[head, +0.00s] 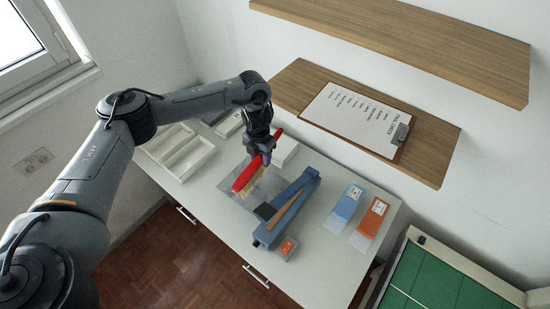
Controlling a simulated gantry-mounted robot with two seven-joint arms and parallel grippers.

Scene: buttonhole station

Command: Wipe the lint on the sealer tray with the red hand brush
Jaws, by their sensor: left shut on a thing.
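The red hand brush (247,174) has a long red back and pale tan bristles on its lower side. My left gripper (262,158) is shut on the brush near its upper end, above the table. The sealer tray (266,186) is a flat, greyish sheet-like area under and beside the brush, left of the blue sealer (291,205). The brush hides part of the tray. I cannot make out the lint, and I cannot tell whether the bristles touch the tray. My right gripper is not in view.
A white divided bin (180,152) stands at the left of the table and a white box (285,147) behind the brush. Blue (345,206) and orange (368,222) packets lie at the right. A shelf (430,150) with a clipboard (352,118) overhangs the back.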

